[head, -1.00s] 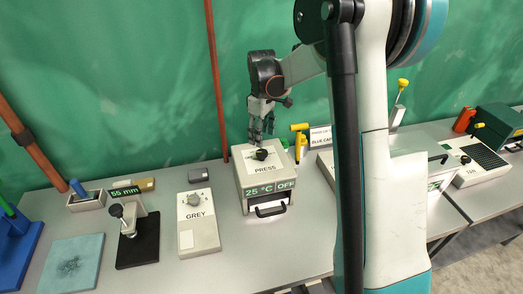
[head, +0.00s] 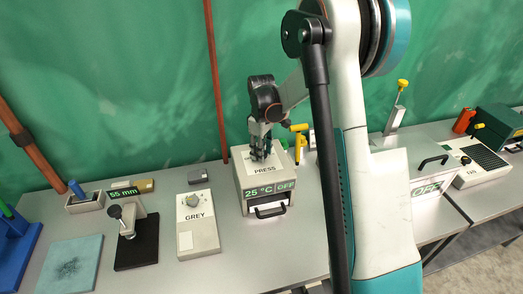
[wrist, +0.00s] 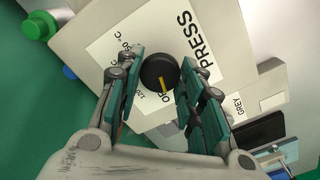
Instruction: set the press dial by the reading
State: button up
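The press (head: 267,188) is a pale box on the bench with a front display reading 25 °C and OFF. Its dial (wrist: 160,72) is a black round knob with a yellow pointer on a white scale plate (wrist: 196,22) marked PRESS; in the wrist view the pointer aims toward the lettering at the lower edge, partly hidden by the knob. My gripper (head: 260,156) is over the press top from above. In the wrist view my gripper (wrist: 155,92) has its fingers apart on either side of the dial, with a gap visible on the left. A gauge display (head: 124,192) reads 55 mm.
The GREY box (head: 197,222) with its own knob stands left of the press. A yellow tap-like handle (head: 299,130) stands close behind the press on the right. The front of the bench before the press is clear.

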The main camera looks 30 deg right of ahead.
jog(key=shift+m, duration=0.3)
jog(key=shift+c, duration=0.5)
jog(key=m+b, duration=0.2)
jog(key=m, duration=0.2)
jog(key=shift+m+b, duration=0.85)
jog(key=shift+m, duration=1.75)
jog(key=o, duration=1.1)
jog(key=shift+r, duration=0.15)
